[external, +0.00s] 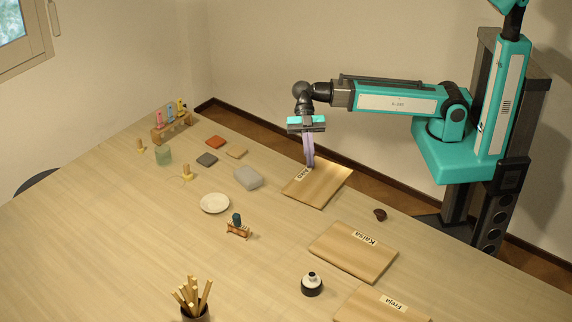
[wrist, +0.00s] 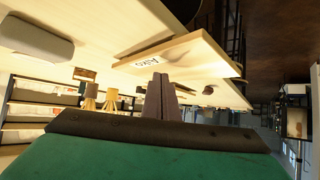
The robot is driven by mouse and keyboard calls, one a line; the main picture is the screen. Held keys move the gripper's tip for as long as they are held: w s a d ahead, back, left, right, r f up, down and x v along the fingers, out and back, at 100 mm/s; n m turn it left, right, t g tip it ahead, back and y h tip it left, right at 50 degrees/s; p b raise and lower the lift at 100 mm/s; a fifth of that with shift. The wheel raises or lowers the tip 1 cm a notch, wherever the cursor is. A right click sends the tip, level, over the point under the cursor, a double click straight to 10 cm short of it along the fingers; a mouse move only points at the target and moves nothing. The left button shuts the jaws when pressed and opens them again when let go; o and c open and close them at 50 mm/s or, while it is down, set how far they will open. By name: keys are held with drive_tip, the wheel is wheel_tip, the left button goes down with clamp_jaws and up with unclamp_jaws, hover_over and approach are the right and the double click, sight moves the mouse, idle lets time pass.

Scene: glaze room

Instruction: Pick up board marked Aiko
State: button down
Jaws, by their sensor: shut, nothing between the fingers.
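The board marked Aiko (external: 322,185) is a light wooden board lying on the table near its back edge, with a white name label at its left end. It also shows in the wrist view (wrist: 195,58), with the label readable. My gripper (external: 310,164) points down over the label end of this board, its fingers shut and empty. In the wrist view the shut fingers (wrist: 160,80) show just in front of the board. I cannot tell whether the fingertips touch it. The gripper hides part of the label in the external view.
The Kaisa board (external: 352,254) and Freja board (external: 375,306) lie nearer the front. A dark lump (external: 380,214), grey block (external: 248,178), white dish (external: 215,203), small wooden stand (external: 238,230), black-and-white bottle (external: 312,286) and cup of sticks (external: 195,312) stand around.

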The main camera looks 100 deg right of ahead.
drive_tip(key=d+b, duration=0.1)
drive_tip(key=d, duration=0.6)
drive_tip(key=shift+d, duration=0.25)
drive_tip(key=c, duration=2.5)
unclamp_jaws()
drive_tip(key=o, duration=0.7)
drive_tip(key=shift+o, duration=0.2)
drive_tip(key=shift+s+a+r+m, duration=0.1)
drive_tip(key=shift+s+m, duration=0.05)
drive_tip(key=shift+m, duration=0.75)
drive_tip(key=d+f+m+y+p, duration=0.2)
drive_tip(key=d+m+p, duration=0.3)
drive_tip(key=m, duration=0.3)
drive_tip(key=s+d+f+m+y+p, duration=0.1)
drive_tip(key=d+f+m+y+p, duration=0.2)
drive_tip(key=d+m+y+p, duration=0.2)
drive_tip(key=m+p, duration=0.1)
drive_tip(key=m, duration=0.2)
drive_tip(key=shift+s+d, duration=0.3)
